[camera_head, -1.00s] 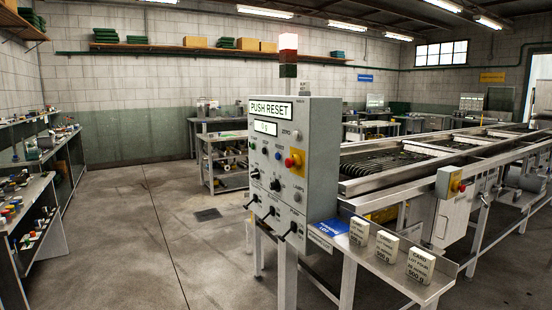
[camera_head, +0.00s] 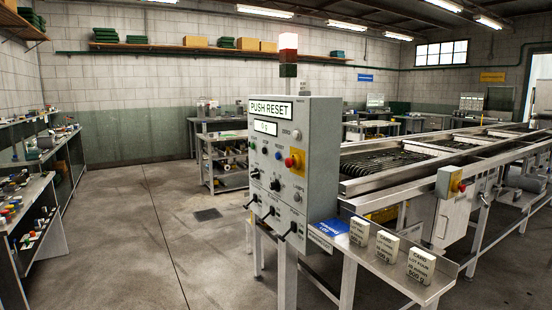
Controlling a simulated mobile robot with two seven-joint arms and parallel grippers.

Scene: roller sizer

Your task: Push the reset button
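A grey control box (camera_head: 320,150) stands on legs in the middle of the view, its front facing left toward me. A display at its top reads "PUSH RESET" (camera_head: 270,109). A smaller display (camera_head: 265,128) below it shows a short reading in g. A small blue button (camera_head: 278,156) sits on the front under a label that seems to read RESET. A green button (camera_head: 253,146) is to its left. A red mushroom button on a yellow plate (camera_head: 294,161) is to its right. Neither of my grippers is in view.
Black levers (camera_head: 290,231) stick out from the box's lower front. A signal tower (camera_head: 288,55) rises above it. A shelf with labelled 500 g blocks (camera_head: 387,244) and the roller machine (camera_head: 400,160) are at right. The floor (camera_head: 150,230) to the left is clear.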

